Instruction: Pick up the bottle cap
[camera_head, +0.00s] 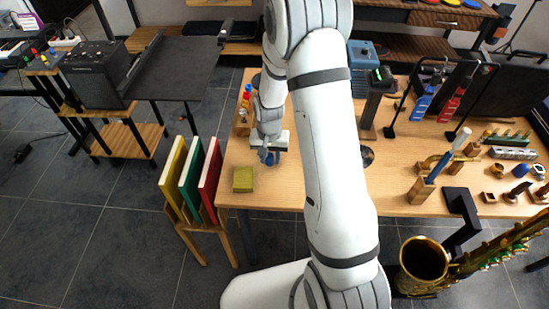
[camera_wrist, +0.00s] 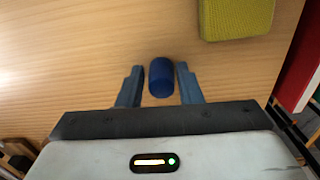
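The bottle cap (camera_wrist: 161,78), a small blue cylinder, is on the light wooden table in the wrist view. My gripper (camera_wrist: 159,76) is open, with its two blue-grey fingers on either side of the cap. A narrow gap shows between each finger and the cap. In the head view, my gripper (camera_head: 269,158) is low over the left part of the table. There the cap cannot be told apart from the blue fingers.
A yellow-green block (camera_head: 243,180) lies close by on the table (camera_head: 278,197). Books in yellow, green and red (camera_head: 211,172) stand in a rack off the table's left edge. A wooden holder with coloured items (camera_head: 244,112) is behind. Several instruments and small parts fill the right side.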

